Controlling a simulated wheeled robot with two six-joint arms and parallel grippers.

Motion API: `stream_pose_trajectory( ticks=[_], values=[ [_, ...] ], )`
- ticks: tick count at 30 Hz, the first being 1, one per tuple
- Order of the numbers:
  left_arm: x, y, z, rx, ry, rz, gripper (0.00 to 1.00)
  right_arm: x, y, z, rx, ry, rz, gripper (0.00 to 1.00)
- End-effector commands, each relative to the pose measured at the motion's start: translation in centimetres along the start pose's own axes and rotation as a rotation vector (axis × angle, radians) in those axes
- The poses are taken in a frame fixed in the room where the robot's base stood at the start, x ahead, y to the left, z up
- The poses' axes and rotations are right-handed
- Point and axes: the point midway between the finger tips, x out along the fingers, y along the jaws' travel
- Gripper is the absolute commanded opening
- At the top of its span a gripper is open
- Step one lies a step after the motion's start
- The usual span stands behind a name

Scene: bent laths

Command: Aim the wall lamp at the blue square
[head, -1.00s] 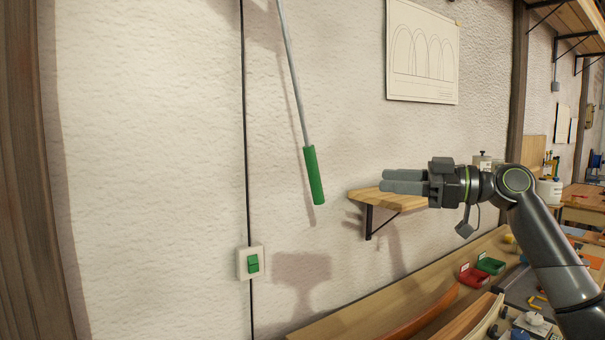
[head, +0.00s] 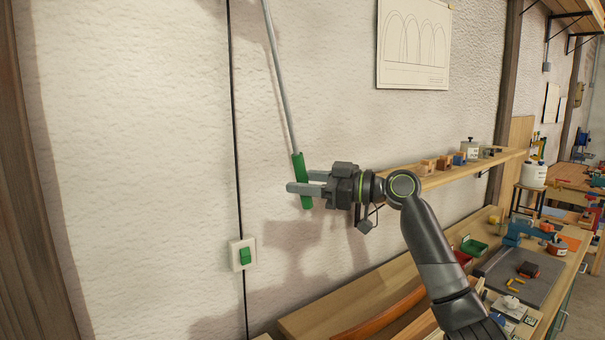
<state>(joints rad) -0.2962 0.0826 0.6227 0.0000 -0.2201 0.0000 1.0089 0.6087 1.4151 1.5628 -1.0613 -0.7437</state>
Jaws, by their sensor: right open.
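A thin grey rod hangs down from the top of the head view and ends in a green handle (head: 298,165). The lamp itself and the blue square are not in view. My right gripper (head: 305,188) is open, with its two fingers at the lower half of the green handle. The handle appears to lie between the fingers; one finger crosses in front of it. I cannot tell whether either finger touches it. My left gripper is not in view.
A green switch (head: 245,256) sits on the wall under a black cable. A wooden shelf (head: 430,178) with small blocks and jars is behind my right arm. A workbench (head: 300,322) with tools runs below. A drawing (head: 413,45) hangs on the wall.

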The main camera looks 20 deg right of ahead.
Motion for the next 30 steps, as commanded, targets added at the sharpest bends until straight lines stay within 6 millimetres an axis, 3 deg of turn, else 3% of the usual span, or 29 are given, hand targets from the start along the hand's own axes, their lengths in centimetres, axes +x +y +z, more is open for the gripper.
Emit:
stream_pose_trajectory(
  ticks=[11,21,30],
  values=[
    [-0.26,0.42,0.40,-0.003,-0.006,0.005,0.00,0.54,-0.02,0.05,-0.001,-0.001,0.000,0.42],
    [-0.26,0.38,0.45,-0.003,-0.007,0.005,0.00,0.51,-0.02,0.05,-0.001,-0.001,0.000,0.00],
    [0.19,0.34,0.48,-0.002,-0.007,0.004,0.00,1.16,-0.52,0.42,0.013,0.009,0.000,0.00]
  ],
)
